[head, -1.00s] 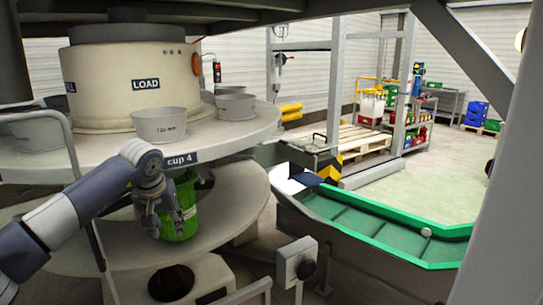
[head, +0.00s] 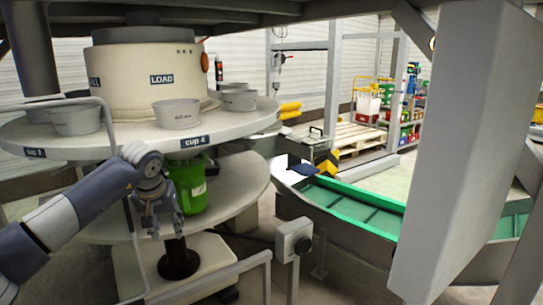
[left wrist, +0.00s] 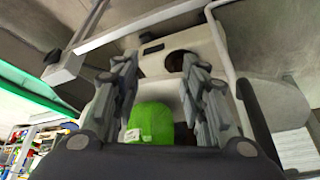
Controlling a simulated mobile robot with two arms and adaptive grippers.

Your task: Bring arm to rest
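My left arm comes in from the left in the head view, bent at the elbow. The green bag (left wrist: 150,122) shows low between the finger bases. My right gripper is in neither view.
The round table (head: 105,140) carries several grey cups and a "LOAD" drum (head: 140,70). A lower round plate (head: 245,185) lies beneath. A control box on a post (head: 293,238) and a green-edged conveyor (head: 345,203) are to the right. A large grey beam (head: 460,150) fills the far right.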

